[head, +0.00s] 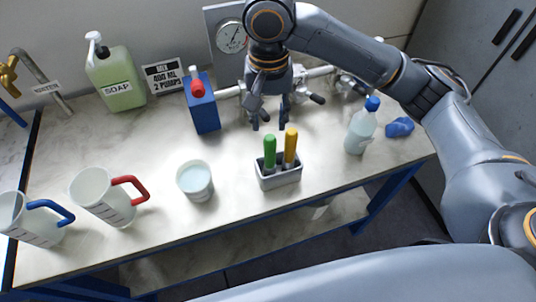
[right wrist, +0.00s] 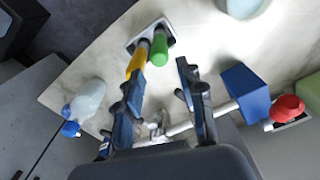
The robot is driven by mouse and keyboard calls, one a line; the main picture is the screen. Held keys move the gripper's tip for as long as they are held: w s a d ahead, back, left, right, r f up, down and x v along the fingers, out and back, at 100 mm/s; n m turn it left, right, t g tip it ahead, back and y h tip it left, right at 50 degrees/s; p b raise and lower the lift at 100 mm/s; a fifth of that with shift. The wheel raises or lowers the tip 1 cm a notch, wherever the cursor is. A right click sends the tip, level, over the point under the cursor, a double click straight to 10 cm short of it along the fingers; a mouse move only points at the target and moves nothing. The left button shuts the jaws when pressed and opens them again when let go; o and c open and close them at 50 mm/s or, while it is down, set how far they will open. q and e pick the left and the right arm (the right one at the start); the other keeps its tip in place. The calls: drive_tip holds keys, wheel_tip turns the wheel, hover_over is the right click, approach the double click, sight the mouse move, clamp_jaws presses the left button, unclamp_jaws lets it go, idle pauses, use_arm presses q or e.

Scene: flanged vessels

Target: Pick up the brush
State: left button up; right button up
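A small grey holder (head: 279,181) stands on the bench, with a green handle (head: 269,150) and a yellow handle (head: 291,146) sticking up from it. Their lower ends are hidden in the holder, so I cannot tell which is the brush. My right gripper (head: 270,124) hangs behind the handles with its fingers pointing down, open and empty. In the right wrist view the green handle (right wrist: 159,48) and yellow handle (right wrist: 138,58) lie beyond the spread fingertips (right wrist: 157,72). My left gripper is not in view.
A cup (head: 195,182) and two jugs (head: 103,197) stand to the left. A blue box with a red valve (head: 202,108) and pipework are close to the right gripper. A blue-capped bottle (head: 360,130) and a blue cloth-like item (head: 400,127) are at right.

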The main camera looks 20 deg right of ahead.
sight(269, 139)
wheel_tip(269, 139, down, 7)
drive_tip(key=shift+r+p, duration=0.1)
drive_tip(key=shift+p, duration=0.2)
drive_tip(key=f, duration=0.1)
drive_tip(key=f+p, duration=0.1)
drive_tip(key=f, duration=0.2)
drive_tip(key=shift+w+d+f+p, duration=0.2)
drive_tip(key=shift+d+f+p, duration=0.1)
drive_tip(key=shift+f, duration=0.45)
drive_tip(key=shift+c, duration=0.4)
clamp_jaws()
